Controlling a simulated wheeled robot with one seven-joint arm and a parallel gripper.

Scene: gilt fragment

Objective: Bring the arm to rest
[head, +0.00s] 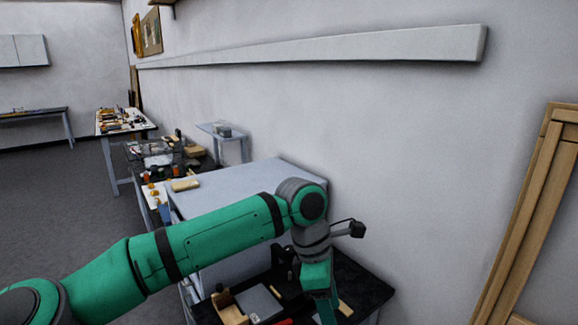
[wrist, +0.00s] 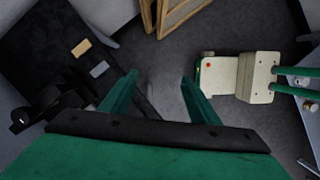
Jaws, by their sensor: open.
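My green arm reaches across the head view from the lower left and bends down at its wrist. My gripper (head: 326,307) hangs low, fingers pointing down, in front of a black-topped bench (head: 370,284); the lower frame edge cuts it off. In the wrist view my gripper (wrist: 158,82) shows two green fingers spread well apart with nothing between them. Beyond the fingertips is dark grey floor (wrist: 160,62). The black bench (wrist: 40,40) is left of the fingers in that view.
A wooden block (head: 230,308) and a grey box (head: 259,304) lie on the bench. A large pale table (head: 230,178) stands behind my arm. Wooden frames (head: 525,215) lean on the right wall. Cluttered tables (head: 122,120) stand farther back. Open floor (head: 60,190) lies left.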

